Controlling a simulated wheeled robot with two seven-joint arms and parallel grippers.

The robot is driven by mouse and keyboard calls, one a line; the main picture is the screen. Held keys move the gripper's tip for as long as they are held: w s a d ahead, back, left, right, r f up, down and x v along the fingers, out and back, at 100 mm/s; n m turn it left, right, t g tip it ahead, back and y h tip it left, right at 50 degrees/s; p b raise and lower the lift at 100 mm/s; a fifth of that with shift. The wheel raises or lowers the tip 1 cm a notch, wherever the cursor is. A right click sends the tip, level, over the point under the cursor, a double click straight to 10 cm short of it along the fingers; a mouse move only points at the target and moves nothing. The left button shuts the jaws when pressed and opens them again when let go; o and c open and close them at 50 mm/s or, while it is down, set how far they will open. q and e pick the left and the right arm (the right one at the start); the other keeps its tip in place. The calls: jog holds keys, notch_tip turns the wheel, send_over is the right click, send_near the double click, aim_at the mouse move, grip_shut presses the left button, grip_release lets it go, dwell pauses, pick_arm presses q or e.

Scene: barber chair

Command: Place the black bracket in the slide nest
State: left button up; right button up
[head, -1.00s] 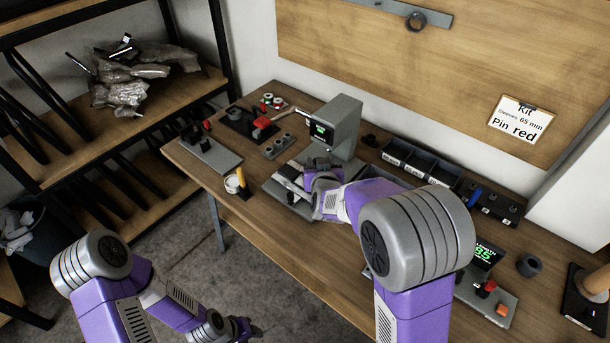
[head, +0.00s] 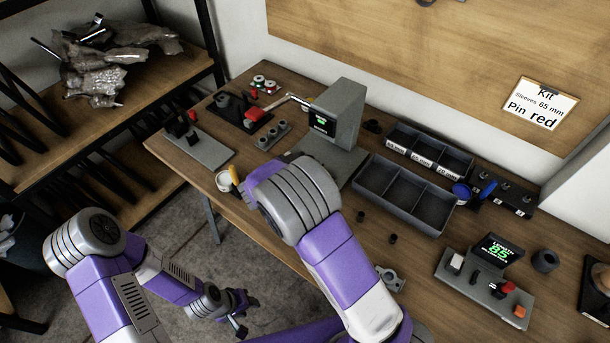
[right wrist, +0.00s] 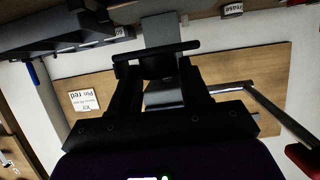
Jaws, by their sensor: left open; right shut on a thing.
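In the right wrist view my right gripper (right wrist: 157,88) is shut on a dark piece with a long crossbar, which looks like the black bracket (right wrist: 158,62). It is held in front of the grey press. In the head view that gripper and the piece are hidden behind my right arm. The grey press (head: 341,112) stands on the bench with a small green display. Part of its base (head: 347,163) shows; the slide nest cannot be made out behind my arm. My left gripper (head: 243,312) is open and empty, low over the floor in front of the bench.
A divided bin tray (head: 450,200) and labelled bins (head: 457,158) lie right of the press. A gauge reading 85 (head: 492,250) stands at front right. A grey fixture (head: 200,147) and a round container (head: 225,181) are at the left. The press lever has a red handle (head: 254,113).

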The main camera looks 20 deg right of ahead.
jog(key=shift+f+b, duration=0.8)
jog(key=shift+f, duration=2.25)
jog(key=shift+f, duration=0.1)
jog(key=o, duration=1.2)
jog(key=shift+c, duration=0.2)
jog(key=shift+r, duration=0.2)
jog(key=p+v, duration=0.2)
jog(key=v, duration=1)
jog(key=shift+p, duration=0.3)
